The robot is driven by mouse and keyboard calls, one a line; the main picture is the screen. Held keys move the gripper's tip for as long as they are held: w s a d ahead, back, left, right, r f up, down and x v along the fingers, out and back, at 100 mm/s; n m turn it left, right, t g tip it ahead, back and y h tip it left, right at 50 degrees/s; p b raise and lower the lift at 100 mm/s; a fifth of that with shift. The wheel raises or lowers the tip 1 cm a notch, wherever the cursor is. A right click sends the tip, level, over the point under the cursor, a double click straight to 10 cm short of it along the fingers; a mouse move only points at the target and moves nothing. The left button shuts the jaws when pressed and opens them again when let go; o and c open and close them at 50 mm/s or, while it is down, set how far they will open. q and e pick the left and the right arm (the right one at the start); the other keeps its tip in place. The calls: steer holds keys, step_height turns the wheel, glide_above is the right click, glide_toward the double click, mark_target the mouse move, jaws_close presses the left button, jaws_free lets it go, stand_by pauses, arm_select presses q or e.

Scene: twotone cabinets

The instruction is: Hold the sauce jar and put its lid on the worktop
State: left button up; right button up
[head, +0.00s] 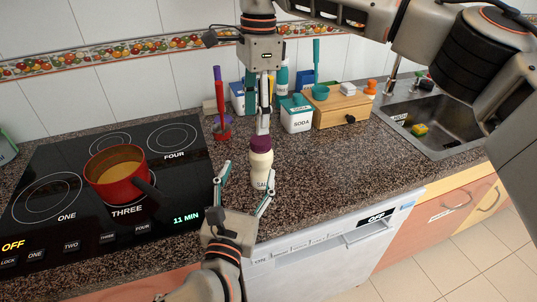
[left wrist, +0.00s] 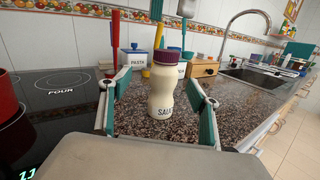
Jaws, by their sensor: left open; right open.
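The sauce jar (head: 261,165) is cream-coloured and stands upright on the worktop (head: 330,170). Its dark purple lid (head: 261,144) sits on top. In the left wrist view the jar (left wrist: 161,98) and its lid (left wrist: 167,56) show between my left gripper's fingers. My left gripper (head: 247,178) is open, with its fingers spread on either side of the jar's near side, and I see no contact. My right gripper (head: 263,124) points down just above the lid. It is open and seen nearly edge-on, so its finger gap is hard to see.
A red pot (head: 117,180) stands on the black hob (head: 60,170) at left. A soda canister (head: 297,116), a wooden box (head: 340,107) and a red utensil (head: 220,105) stand behind the jar. The sink (head: 440,120) is at right. The worktop right of the jar is clear.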

mark_target(258, 164)
arm_select(q)
steer(key=shift+w+d+f+n+g, duration=0.5)
steer(key=shift+w+d+f+g, duration=0.1)
steer(key=shift+f, duration=0.2)
arm_select(e)
steer(key=shift+w+d+r+h, duration=0.15)
steer(key=shift+w+d+r, duration=0.1)
steer(key=shift+w, duration=0.15)
steer(key=shift+w+d+r+h, duration=0.15)
steer(key=shift+w+d, duration=0.1)
steer(key=shift+w, duration=0.1)
arm_select(q)
steer(key=shift+w+d+f, duration=0.1)
steer(key=shift+w, duration=0.45)
arm_select(e)
steer(key=shift+s+r, duration=0.1)
steer(key=shift+s, duration=0.05)
arm_select(q)
steer(key=shift+x, duration=3.1)
